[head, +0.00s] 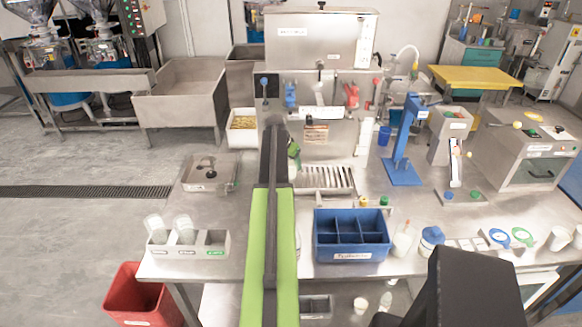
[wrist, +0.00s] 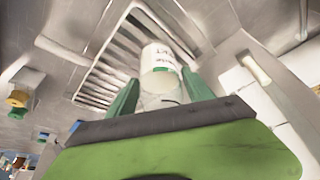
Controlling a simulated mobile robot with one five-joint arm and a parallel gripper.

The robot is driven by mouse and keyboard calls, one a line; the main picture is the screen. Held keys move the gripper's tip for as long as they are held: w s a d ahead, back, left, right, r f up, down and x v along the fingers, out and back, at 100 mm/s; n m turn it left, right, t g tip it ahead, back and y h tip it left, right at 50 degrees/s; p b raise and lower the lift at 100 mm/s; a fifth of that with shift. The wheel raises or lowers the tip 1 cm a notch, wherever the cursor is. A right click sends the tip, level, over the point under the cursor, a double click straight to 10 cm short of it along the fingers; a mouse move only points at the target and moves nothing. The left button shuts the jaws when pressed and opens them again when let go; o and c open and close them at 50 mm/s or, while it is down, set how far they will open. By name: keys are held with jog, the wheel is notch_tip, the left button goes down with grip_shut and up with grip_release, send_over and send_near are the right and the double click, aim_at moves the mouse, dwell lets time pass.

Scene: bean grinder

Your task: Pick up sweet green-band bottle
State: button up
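A pale bottle with a white label, dark lettering and a green band (wrist: 158,58) is between the two green fingers of my gripper (wrist: 160,82) in the wrist view. The fingers lie close on both sides of it and appear shut on it. The bottle is over or in front of a slotted metal grate (wrist: 108,62).
A metal rack (head: 187,252) at the table's left front holds two clear bottles (head: 155,228) (head: 184,228); its green-labelled right compartment looks empty. The steel machine (head: 320,42) stands behind my gripper. A blue divided bin (head: 352,255) and a blue stand (head: 403,172) are to the right.

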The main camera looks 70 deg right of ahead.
grip_shut()
jog(key=shift+s+a+r+p, duration=0.1)
jog(key=shift+r+p, duration=0.2)
notch_tip(320, 180, up, 8)
jog(key=p, duration=0.7)
jog(key=shift+a+f+p, duration=0.1)
jog(key=shift+f+p, duration=0.1)
jog(key=shift+p, duration=0.1)
jog(key=s+a, duration=0.3)
jog(key=a, duration=0.6)
jog(key=s+a+f+b, duration=0.1)
jog(key=s+a, duration=0.3)
jog(key=a, duration=0.5)
jog(key=shift+a, duration=0.2)
